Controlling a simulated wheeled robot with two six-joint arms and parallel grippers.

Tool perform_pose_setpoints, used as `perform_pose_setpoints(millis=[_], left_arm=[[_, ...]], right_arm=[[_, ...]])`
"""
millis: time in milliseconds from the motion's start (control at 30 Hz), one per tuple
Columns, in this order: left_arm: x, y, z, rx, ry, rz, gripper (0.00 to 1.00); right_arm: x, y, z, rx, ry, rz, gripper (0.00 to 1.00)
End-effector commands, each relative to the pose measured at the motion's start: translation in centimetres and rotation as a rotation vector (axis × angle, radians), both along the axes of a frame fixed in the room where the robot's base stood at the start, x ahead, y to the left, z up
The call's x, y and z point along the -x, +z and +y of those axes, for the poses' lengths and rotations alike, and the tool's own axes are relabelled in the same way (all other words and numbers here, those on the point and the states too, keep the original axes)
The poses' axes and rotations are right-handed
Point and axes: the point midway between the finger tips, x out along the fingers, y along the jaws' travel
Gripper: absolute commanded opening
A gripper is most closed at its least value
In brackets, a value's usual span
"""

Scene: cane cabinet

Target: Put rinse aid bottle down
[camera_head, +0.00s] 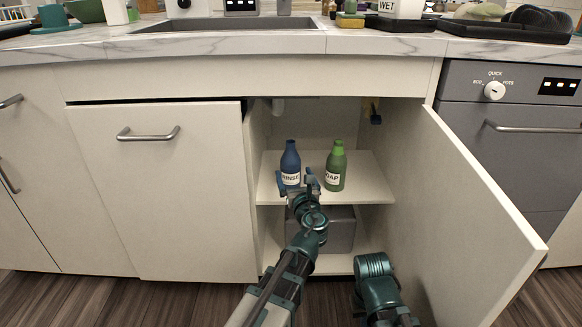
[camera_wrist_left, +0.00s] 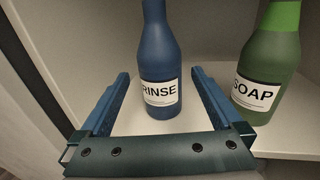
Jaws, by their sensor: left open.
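The blue rinse aid bottle (camera_head: 290,160), with a white RINSE label, stands upright on the cabinet's inner shelf (camera_head: 362,182). In the left wrist view the rinse aid bottle (camera_wrist_left: 160,50) is between the two blue fingers of my left gripper (camera_wrist_left: 160,76), with gaps at both sides. In the head view my left gripper (camera_head: 297,182) is in front of the bottle's lower part and hides some of it. The left gripper is open. My right gripper is not in view; only part of that arm shows at the bottom.
A green soap bottle (camera_head: 336,167) stands close to the right of the rinse bottle, also in the left wrist view (camera_wrist_left: 266,70). The open cabinet door (camera_head: 455,210) is at the right. A grey box (camera_head: 340,230) is below the shelf.

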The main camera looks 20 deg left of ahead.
Motion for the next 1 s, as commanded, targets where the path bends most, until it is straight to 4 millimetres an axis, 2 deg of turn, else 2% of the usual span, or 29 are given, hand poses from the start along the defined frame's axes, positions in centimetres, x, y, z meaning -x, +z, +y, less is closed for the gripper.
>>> perform_pose_setpoints(millis=[33, 200, 700, 767, 867, 1000], left_arm=[[1.2, 0.0, -0.4, 0.000, -0.002, 0.000, 1.00], [2.8, 0.0, -1.4, 0.000, -0.001, 0.000, 1.00], [3.5, -0.3, -1.6, 0.042, 0.013, -0.006, 1.00], [4.0, -1.1, -1.3, 0.138, 0.041, -0.019, 1.00], [5.8, -3.9, -0.6, 0.446, 0.151, -0.061, 1.00], [10.4, -10.6, -1.2, 1.025, 0.452, -0.130, 1.00]], right_arm=[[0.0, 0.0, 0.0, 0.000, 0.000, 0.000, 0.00], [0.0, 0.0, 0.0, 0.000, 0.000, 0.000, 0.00], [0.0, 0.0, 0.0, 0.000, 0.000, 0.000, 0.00], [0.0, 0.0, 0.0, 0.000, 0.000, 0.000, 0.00], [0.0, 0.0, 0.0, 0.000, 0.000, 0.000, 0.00], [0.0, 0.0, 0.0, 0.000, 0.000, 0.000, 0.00]])
